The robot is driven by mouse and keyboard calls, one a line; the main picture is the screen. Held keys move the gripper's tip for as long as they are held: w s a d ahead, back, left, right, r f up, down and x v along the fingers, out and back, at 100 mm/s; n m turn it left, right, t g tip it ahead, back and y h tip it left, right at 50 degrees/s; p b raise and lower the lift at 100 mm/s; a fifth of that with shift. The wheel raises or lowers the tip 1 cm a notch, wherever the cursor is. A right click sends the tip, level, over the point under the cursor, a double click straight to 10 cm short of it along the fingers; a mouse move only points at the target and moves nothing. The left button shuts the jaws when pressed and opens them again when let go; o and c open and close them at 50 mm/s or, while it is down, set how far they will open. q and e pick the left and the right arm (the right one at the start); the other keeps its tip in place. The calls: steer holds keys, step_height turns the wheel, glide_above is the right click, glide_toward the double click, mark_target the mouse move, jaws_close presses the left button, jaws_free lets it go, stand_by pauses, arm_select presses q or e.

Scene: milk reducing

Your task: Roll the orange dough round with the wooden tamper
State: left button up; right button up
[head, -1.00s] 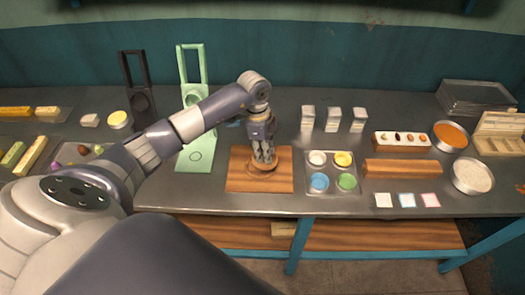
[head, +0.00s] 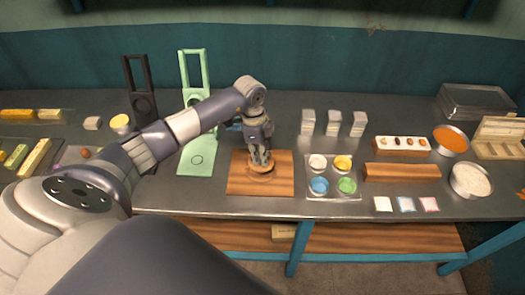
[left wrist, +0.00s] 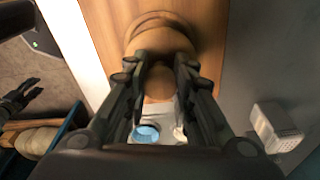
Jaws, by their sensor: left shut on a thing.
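My left gripper (head: 261,162) is shut on the wooden tamper (head: 262,170), which stands about upright on the wooden board (head: 240,186). In the left wrist view the gripper (left wrist: 160,70) points down at the board (left wrist: 205,25), with the tamper (left wrist: 158,42) between its fingers and its round wide base beyond them. The orange dough does not show on the board; I cannot tell whether it lies under the tamper. A dark finger-like shape at the left edge of the left wrist view looks like my right gripper (left wrist: 18,97); its opening is unclear.
A paint tray (head: 333,193) with several coloured cups stands just right of the board. A green stand (head: 196,165) is close on its left. A wooden block (head: 400,172) and bowls (head: 470,180) lie further right. The table's front edge is near the board.

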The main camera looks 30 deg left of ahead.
arm_select(q)
steer(key=shift+s+d+f, duration=0.1)
steer(key=shift+s+d, duration=0.15)
steer(key=shift+s, duration=0.05)
steer(key=shift+d+p, duration=0.1)
steer(key=shift+p, duration=0.2)
steer(key=shift+d, duration=0.15)
steer(key=shift+w+d, duration=0.15)
steer(key=shift+w, duration=0.1)
steer(key=shift+w, duration=0.1)
steer(key=shift+w, duration=0.3)
steer(key=shift+w+a, duration=0.1)
steer(key=shift+a, duration=0.1)
steer(key=shift+a, duration=0.3)
steer(key=shift+a, duration=0.1)
